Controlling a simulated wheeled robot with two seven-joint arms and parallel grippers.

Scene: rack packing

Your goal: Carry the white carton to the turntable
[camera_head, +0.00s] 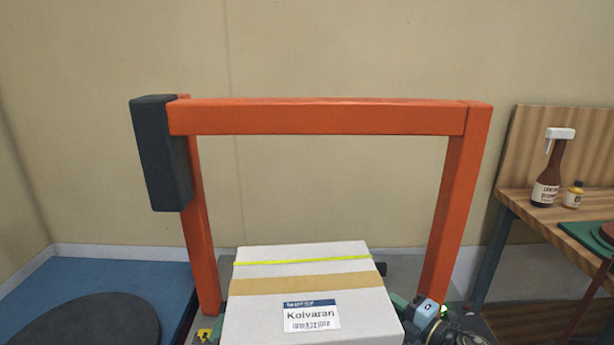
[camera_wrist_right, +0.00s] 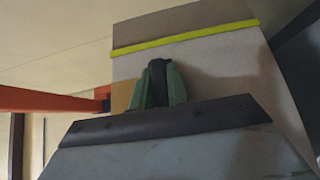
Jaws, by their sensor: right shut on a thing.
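The white carton (camera_head: 300,292) is at the bottom centre of the head view, with a tan tape band, a thin yellow-green strap and a label reading Koivaran. It also fills much of the right wrist view (camera_wrist_right: 215,70). My right gripper (camera_wrist_right: 160,84) is shut on the carton, its green fingers at the carton's side; its wrist shows at the carton's right in the head view. A small part of my left gripper (camera_head: 206,336) shows at the carton's left edge; its fingers are mostly hidden. A dark round disc, apparently the turntable (camera_head: 95,322), lies at the lower left.
An orange arch (camera_head: 320,117) with a dark grey box (camera_head: 160,153) on its left post stands behind the carton. The disc lies on a blue base (camera_head: 65,275). At right, a wooden bench (camera_head: 520,203) holds a brown spray bottle (camera_head: 548,180) and a small bottle (camera_head: 573,196).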

